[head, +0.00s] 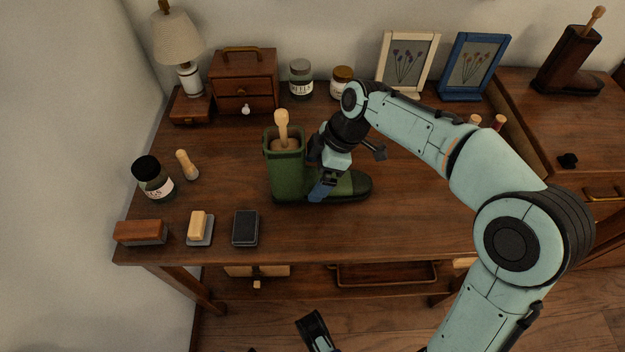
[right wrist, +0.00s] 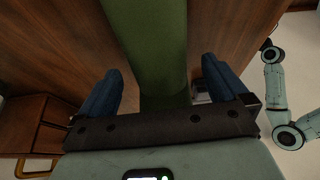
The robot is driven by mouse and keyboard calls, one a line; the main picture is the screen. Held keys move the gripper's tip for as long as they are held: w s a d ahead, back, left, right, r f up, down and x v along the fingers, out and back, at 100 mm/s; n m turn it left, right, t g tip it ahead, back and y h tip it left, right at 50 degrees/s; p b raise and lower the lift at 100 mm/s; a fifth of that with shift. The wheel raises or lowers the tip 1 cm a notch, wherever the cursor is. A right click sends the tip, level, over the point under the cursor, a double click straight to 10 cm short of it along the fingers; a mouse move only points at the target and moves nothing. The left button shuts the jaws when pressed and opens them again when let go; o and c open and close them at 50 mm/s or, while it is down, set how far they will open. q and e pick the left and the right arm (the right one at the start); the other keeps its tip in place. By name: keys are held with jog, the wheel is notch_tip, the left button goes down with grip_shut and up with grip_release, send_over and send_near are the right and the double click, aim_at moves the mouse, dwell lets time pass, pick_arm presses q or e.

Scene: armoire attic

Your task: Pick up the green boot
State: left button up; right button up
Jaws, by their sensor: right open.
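The green boot (head: 287,180) stands upright on the wooden desk, its toe pointing right. A wooden boot tree with a pale handle (head: 282,125) sticks out of its top. My right gripper (head: 321,188) is at the boot, just right of the shaft and over the foot. In the right wrist view, its two blue fingers (right wrist: 160,88) are wide apart with the green boot (right wrist: 150,45) between them, and gaps show on both sides. A dark part at the bottom of the head view seems to be my left gripper (head: 315,328), low in front of the desk; its jaw is unclear.
A brush (head: 141,233), a small block on a grey base (head: 199,229) and a dark tin (head: 245,228) lie along the desk's front edge. A dark-lidded jar (head: 153,180) stands left. A small drawer chest (head: 244,84) and picture frames (head: 407,62) stand behind.

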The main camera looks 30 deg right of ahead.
jog(key=shift+r, duration=0.1)
jog(key=c, duration=1.2)
jog(key=shift+c, duration=1.2)
jog(key=shift+r, duration=0.15)
